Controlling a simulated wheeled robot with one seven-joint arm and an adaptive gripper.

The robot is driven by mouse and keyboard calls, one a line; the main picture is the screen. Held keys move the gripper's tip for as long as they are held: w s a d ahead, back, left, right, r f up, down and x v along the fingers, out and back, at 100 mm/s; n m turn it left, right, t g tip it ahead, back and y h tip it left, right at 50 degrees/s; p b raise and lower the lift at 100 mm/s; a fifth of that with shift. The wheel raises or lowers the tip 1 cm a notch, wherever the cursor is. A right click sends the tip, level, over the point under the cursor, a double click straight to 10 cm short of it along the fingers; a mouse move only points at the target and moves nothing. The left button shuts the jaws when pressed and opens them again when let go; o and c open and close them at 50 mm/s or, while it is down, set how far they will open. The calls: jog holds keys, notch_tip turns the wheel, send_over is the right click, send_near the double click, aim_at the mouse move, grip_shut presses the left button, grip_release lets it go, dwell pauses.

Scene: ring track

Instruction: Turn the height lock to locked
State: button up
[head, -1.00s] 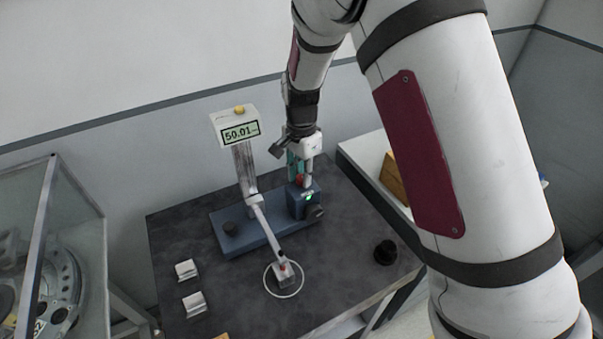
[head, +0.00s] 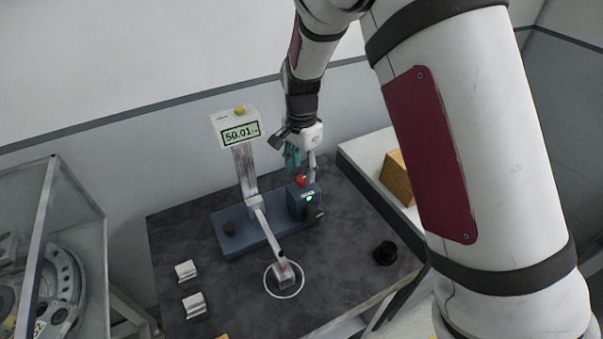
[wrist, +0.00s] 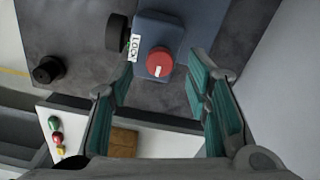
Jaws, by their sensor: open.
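The height lock appears to be a red round knob (wrist: 160,58) with a short white mark, on top of a blue housing (wrist: 176,22). A white label reading LOCK (wrist: 134,47) lies left of the knob in the wrist view. The white mark lies on the knob's near side, not toward the label. My gripper (wrist: 163,75) is open, its teal-padded fingers on either side of the knob's line, apart from it. A green light (head: 309,198) shows on the housing.
The gauge display (head: 240,133) reads 50.01 on a column left of my gripper. A slanted arm reaches a small block (head: 286,275) inside a white ring.

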aim_at(301, 178)
notch_tip(301, 178, up, 10)
jog(key=shift+f, duration=0.2)
dwell(0.4)
